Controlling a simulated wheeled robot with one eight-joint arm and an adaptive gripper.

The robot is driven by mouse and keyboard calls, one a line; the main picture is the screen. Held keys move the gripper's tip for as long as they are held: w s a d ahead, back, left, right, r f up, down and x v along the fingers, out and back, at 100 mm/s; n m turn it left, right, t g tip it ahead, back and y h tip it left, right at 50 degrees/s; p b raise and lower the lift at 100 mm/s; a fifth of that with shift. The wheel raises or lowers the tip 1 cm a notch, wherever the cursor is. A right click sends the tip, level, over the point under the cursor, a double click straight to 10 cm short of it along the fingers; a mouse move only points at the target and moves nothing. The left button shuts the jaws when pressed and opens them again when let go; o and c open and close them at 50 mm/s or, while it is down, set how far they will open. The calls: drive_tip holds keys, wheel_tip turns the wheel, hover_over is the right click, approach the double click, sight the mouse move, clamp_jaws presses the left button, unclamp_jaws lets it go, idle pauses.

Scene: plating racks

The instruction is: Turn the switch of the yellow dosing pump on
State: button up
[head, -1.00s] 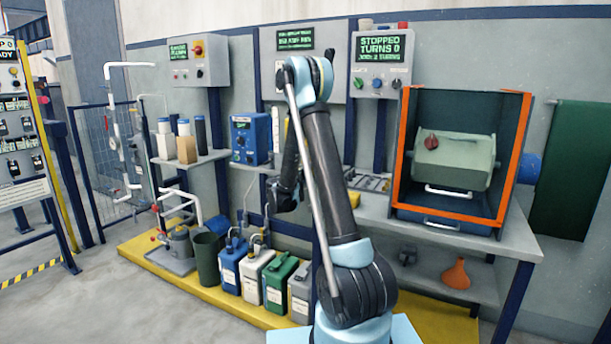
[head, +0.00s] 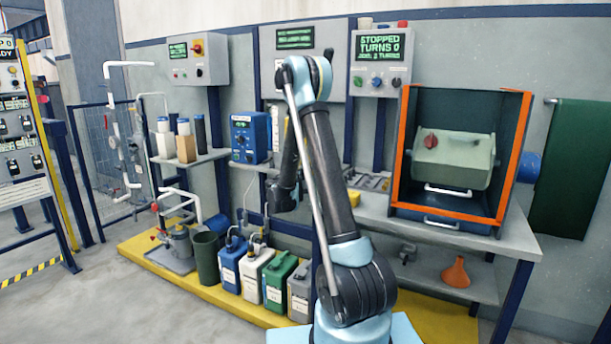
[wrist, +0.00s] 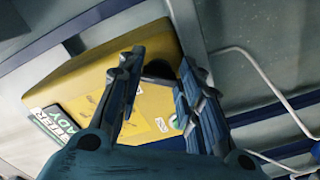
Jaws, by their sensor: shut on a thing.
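The yellow dosing pump (wrist: 84,84) fills the middle left of the wrist view, tilted in the picture, with a dark display showing partly cut-off text ending in "READY" at its lower left. My gripper (wrist: 158,64) is at the pump's front, with one finger on each side of a dark, rounded switch (wrist: 159,70). It is shut on this switch, which is partly hidden between the fingers. Its on or off position cannot be read. In the head view my arm hides nearly all of the yellow pump and the fingers.
A blue pump (head: 248,138) stands on the shelf left of my arm. Several canisters (head: 254,272) stand on the yellow floor platform. An orange-edged tank (head: 404,150) is on the bench at right. A pale hose (wrist: 262,75) runs right of my fingers.

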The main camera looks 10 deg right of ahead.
idle(0.4)
drive_tip(key=o, duration=1.1)
drive_tip(key=shift+w+f, duration=0.1)
drive_tip(key=shift+c, duration=0.2)
drive_tip(key=v, duration=1.2)
drive_tip(key=shift+d, duration=0.1)
